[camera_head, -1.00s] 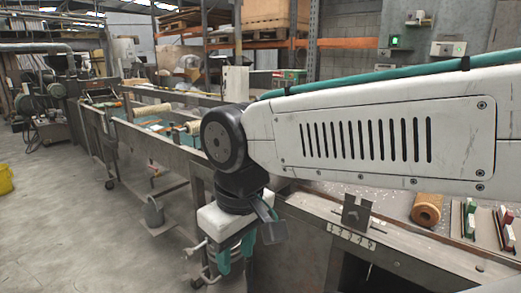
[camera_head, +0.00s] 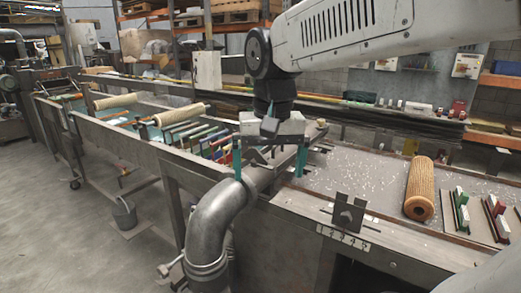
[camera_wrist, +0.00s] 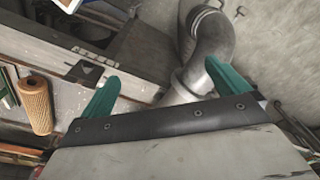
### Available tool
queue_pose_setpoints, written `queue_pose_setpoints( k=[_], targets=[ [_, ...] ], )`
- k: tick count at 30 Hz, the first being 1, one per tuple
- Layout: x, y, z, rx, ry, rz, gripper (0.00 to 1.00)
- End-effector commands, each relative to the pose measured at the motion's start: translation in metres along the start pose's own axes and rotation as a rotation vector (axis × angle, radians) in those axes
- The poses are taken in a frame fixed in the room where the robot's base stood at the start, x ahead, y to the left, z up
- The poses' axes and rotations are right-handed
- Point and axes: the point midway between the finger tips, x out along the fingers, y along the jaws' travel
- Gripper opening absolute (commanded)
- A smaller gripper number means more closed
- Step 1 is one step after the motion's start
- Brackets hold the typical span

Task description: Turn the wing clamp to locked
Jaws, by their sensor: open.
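A small upright metal plate with a cross rod (camera_head: 347,213) stands on the bench's front edge, above a pale numbered strip (camera_head: 347,238); I take it for the wing clamp. It also shows as a dark angled piece in the wrist view (camera_wrist: 88,72). I cannot tell whether it is locked. My gripper (camera_head: 269,164) points down, its two teal fingers wide apart with nothing held between them. It is left of the clamp and higher, over the thick bent metal pipe (camera_head: 215,220). In the wrist view my gripper (camera_wrist: 161,77) has the clamp beyond its left finger.
The pipe rises beside the bench below my gripper. A ribbed orange-brown roller (camera_head: 420,188) lies on the speckled bench top (camera_head: 355,175), with coloured blocks (camera_head: 462,210) to its right. A long trough with rollers (camera_head: 180,114) runs back left. Open floor (camera_head: 60,220) is at left.

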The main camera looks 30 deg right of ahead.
Motion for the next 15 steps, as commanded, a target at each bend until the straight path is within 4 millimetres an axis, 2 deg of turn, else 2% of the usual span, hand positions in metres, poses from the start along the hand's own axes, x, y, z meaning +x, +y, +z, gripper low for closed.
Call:
queue_pose_setpoints(
  k=[1,3,6,9,12,15],
  targets=[
    [-0.005,-0.004,-0.030,0.087,-0.013,0.007,1.00],
    [-0.010,-0.008,-0.068,0.216,-0.023,0.013,1.00],
    [-0.011,-0.010,-0.120,0.385,-0.036,0.024,1.00],
    [-0.008,-0.010,-0.163,0.527,-0.045,0.033,1.00],
    [-0.003,-0.008,-0.193,0.632,-0.052,0.041,1.00],
    [0.001,-0.006,-0.212,0.697,-0.054,0.045,1.00]
  ],
)
